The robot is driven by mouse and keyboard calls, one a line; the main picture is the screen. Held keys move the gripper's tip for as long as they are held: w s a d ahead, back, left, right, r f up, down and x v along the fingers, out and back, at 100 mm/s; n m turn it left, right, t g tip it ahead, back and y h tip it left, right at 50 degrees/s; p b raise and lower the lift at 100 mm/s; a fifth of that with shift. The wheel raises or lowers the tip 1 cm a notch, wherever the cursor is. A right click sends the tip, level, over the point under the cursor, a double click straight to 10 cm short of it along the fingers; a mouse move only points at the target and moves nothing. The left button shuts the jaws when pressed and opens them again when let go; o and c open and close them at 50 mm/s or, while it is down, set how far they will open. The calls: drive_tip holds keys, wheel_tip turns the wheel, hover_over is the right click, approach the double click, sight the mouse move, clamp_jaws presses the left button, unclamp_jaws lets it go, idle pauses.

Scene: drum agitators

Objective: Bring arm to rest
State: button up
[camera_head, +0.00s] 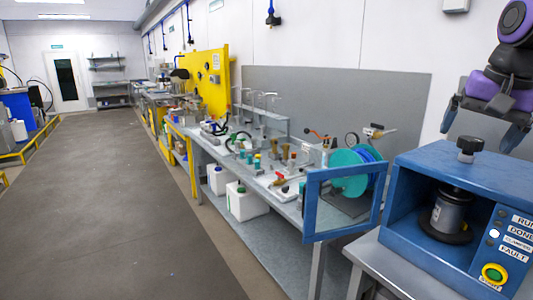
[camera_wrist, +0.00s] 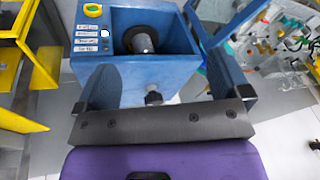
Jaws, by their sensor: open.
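My gripper (camera_head: 484,122) is at the upper right of the head view, on a black and purple arm. It is raised above the blue agitator box (camera_head: 440,165), apart from it, fingers spread and nothing between them. In the wrist view the gripper (camera_wrist: 163,103) spans the lower part, with the box (camera_wrist: 150,75) beyond it. A grey can with a dark base (camera_head: 447,213) stands inside the box. The box's blue framed door (camera_head: 313,207) is swung open to the left. A black knob (camera_head: 468,148) sits on top.
The box's panel has a yellow-ringed green button (camera_head: 494,273) and a white lit lamp (camera_head: 494,233) near the DONE label. A long bench (camera_head: 222,150) with tools, valves and a teal reel (camera_head: 348,172) runs to the left. The grey floor (camera_head: 90,200) is clear.

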drive_tip(key=s+a+f+n+t, duration=0.1)
drive_tip(key=s+a+f+n, duration=0.2)
drive_tip(key=s, duration=0.3)
drive_tip(key=s+a+f+n, duration=0.4)
drive_tip(key=s+a, duration=0.1)
drive_tip(key=s, duration=0.1)
drive_tip(key=shift+s+f+t, duration=0.2)
drive_tip(key=shift+s+t, duration=0.2)
